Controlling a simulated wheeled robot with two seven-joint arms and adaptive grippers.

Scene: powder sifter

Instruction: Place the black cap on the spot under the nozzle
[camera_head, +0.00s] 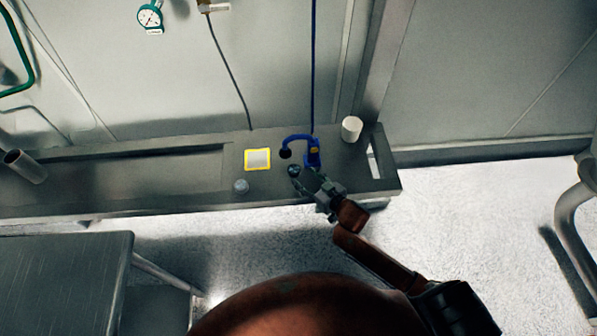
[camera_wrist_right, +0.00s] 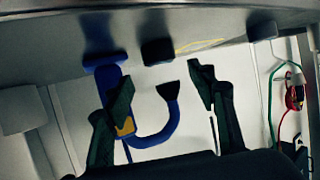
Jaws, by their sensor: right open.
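The black cap (camera_head: 294,171) stands on the shelf, just ahead of my right gripper (camera_head: 308,182). In the right wrist view the cap (camera_wrist_right: 158,51) shows beyond and between the fingertips of my right gripper (camera_wrist_right: 160,80), which is open and apart from it. A blue curved pipe stand (camera_head: 312,156) rises beside the cap. A yellow-edged pale square (camera_head: 257,159) lies left of the nozzle. My left gripper is out of view.
A white cylinder (camera_head: 352,129) stands at the right back of the shelf (camera_head: 160,172). A small grey round item (camera_head: 240,186) sits near the front edge. The shelf's left middle is clear.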

